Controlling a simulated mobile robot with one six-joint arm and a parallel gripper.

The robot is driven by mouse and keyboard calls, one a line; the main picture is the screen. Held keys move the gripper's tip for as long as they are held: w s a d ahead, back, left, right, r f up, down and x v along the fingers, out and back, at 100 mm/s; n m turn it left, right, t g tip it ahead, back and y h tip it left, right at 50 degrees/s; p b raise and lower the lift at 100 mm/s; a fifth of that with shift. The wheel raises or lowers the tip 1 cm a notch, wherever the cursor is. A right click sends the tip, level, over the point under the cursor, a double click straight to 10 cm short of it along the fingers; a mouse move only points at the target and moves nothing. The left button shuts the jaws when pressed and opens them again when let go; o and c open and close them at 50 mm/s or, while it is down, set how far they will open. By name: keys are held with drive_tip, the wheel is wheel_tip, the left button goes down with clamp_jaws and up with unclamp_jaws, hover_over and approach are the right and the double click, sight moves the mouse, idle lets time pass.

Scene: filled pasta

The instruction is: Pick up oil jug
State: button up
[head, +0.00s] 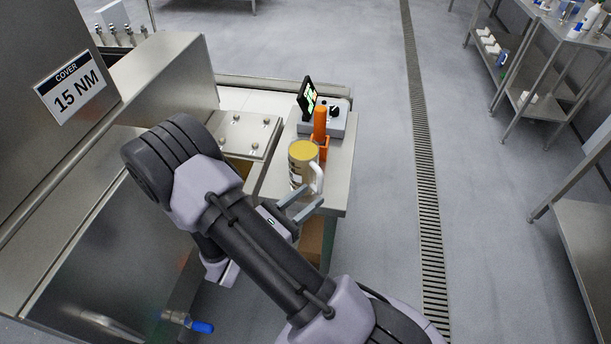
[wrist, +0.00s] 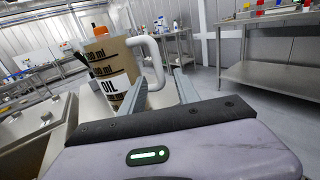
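The oil jug (head: 296,176) is a clear measuring jug with yellowish oil and a white handle. It stands upright on the steel side table in the head view. In the wrist view the jug (wrist: 108,68) shows its "OIL" label and ml marks, with its handle on the right. My gripper (head: 313,194) is open at the handle side of the jug. In the wrist view my gripper (wrist: 160,77) has one finger in front of the jug body and the other right of the handle. The handle appears between the fingers; I cannot tell whether they touch it.
An orange bottle (head: 320,123) in an orange holder stands just behind the jug. A small device with a screen (head: 308,97) sits beyond it. The steel machine (head: 150,75) is close on the left. Open floor lies right of the table (head: 341,165).

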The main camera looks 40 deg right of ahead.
sight(318, 189)
drive_tip(key=d, duration=0.1)
drive_tip(key=d+b, duration=0.1)
drive_tip(key=d, duration=0.3)
drive_tip(key=shift+w+r+b, duration=0.2)
drive_tip(key=shift+w+b, duration=0.1)
drive_tip(key=shift+b, duration=0.05)
drive_tip(key=shift+c, duration=0.2)
clamp_jaws()
idle(0.7)
